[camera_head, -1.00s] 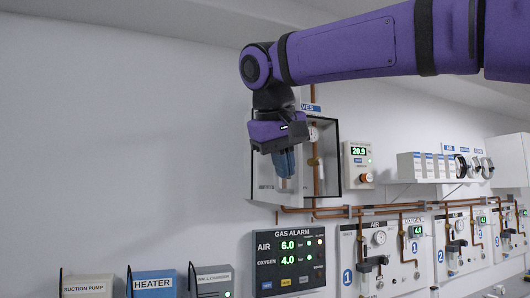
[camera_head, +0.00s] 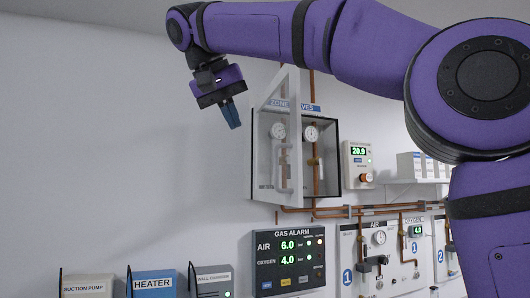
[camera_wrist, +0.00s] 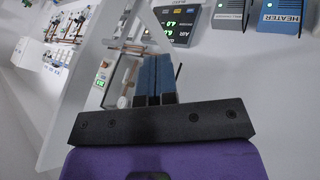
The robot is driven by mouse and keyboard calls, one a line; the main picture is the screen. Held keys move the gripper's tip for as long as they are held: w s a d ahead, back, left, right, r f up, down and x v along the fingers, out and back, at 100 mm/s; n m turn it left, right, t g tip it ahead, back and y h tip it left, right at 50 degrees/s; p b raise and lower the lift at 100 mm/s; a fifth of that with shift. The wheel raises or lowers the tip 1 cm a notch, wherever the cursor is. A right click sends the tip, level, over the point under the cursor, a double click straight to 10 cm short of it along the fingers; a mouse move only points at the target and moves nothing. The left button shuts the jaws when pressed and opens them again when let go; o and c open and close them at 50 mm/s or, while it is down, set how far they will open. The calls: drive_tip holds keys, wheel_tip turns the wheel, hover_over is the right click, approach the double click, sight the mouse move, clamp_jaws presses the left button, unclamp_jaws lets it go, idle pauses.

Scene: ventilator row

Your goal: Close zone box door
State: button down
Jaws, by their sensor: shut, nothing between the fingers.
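The zone box (camera_head: 337,165) is a wall box with dark edges, gauges and copper pipes inside. Its door (camera_head: 297,135), a white frame with a clear pane, stands open; its left edge is at the box's left side and its taller right edge juts out towards me. A gauge shows through the pane, and the right half of the box is uncovered. My gripper (camera_head: 232,116) is shut and empty, up and left of the door and apart from it in the picture. In the wrist view the blue fingers (camera_wrist: 155,72) are together, with the white door frame (camera_wrist: 88,75) beyond them.
A gas alarm panel (camera_head: 290,262) is on the wall below the box. Copper pipes (camera_head: 370,208) run right from under it. A 20.9 display unit (camera_head: 358,163) is close to its right. The wall left of the box is bare.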

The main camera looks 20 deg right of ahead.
drive_tip(key=w+d+f, duration=0.2)
drive_tip(key=d+f, duration=0.4)
drive_tip(key=d, duration=0.2)
idle(0.4)
